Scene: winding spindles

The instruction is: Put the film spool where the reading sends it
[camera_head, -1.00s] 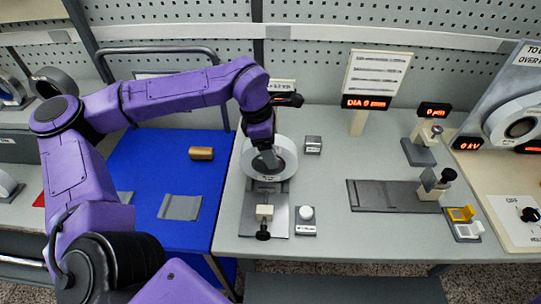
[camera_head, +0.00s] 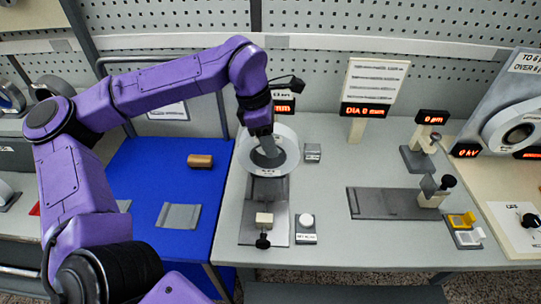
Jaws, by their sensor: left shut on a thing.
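The film spool (camera_head: 287,158) is a pale, partly see-through disc with a dark centre. My left gripper (camera_head: 266,156) comes down on its middle from above and is shut on it; the fingertips are mostly hidden. The spool is over the back of a grey fixture (camera_head: 275,217) with a black knob, and appears lifted off it. A red display (camera_head: 284,106) behind it is partly covered by my arm; only "mm" reads clearly. Another display (camera_head: 366,110) reads "DIA 0 mm", and a further one (camera_head: 432,117) reads "0 µm". My right gripper is not in view.
A blue mat (camera_head: 150,170) at left holds a copper-coloured cylinder (camera_head: 200,160) and a grey plate (camera_head: 179,216). A long grey slide gauge (camera_head: 390,203) lies at right. A white button box (camera_head: 306,228) stands by the fixture. Bench between them is clear.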

